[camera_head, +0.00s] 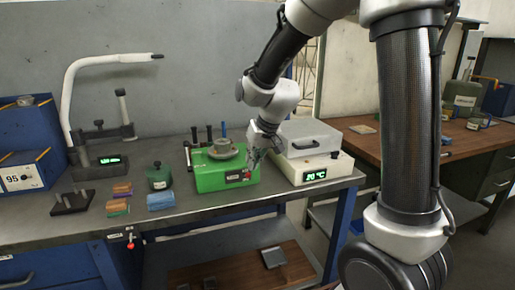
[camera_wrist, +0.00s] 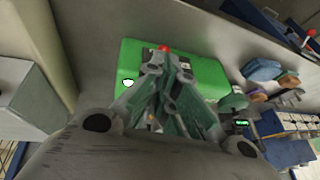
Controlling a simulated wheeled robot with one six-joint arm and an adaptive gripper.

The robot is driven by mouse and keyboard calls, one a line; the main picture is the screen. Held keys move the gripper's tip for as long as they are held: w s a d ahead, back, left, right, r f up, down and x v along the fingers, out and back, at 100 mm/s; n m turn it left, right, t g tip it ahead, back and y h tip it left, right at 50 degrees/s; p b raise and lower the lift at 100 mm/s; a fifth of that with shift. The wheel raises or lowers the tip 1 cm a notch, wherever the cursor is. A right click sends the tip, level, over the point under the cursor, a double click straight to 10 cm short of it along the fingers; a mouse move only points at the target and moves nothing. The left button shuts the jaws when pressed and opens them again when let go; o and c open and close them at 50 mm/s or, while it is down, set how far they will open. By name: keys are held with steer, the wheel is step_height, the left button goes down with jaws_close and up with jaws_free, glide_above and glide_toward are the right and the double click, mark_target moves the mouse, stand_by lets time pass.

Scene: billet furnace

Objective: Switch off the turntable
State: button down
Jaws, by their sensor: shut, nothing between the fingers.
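The turntable is a green box (camera_head: 211,182) on the grey workbench, with a grey round plate (camera_head: 222,153) on top. It also fills the middle of the wrist view (camera_wrist: 137,62). A red button (camera_wrist: 163,48) shows on it just beyond my fingertips, with a small dark label beside it. My gripper (camera_head: 251,165) is at the box's front right corner, pointing down. In the wrist view my gripper (camera_wrist: 160,62) is shut and empty, its tips close to the red button. I cannot tell whether they touch it. My fingers and wrist hide part of the box.
A white device with a green display (camera_head: 316,174) stands close to the right of the turntable. A green weight (camera_head: 158,177), coloured blocks (camera_head: 160,200) and a white-armed stand (camera_head: 70,95) are to the left. The bench front (camera_head: 190,212) is clear.

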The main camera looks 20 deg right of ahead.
mark_target(250, 175)
steer(key=shift+x, duration=1.1)
steer(key=shift+s+f, duration=0.65)
steer(key=shift+s, duration=0.15)
steer(key=shift+s+f, duration=0.55)
steer(key=shift+f, duration=0.25)
stand_by(0.5)
steer(key=shift+s+f, duration=0.15)
steer(key=shift+f, duration=0.15)
steer(key=shift+w+r, duration=0.4)
steer(key=shift+w, duration=0.3)
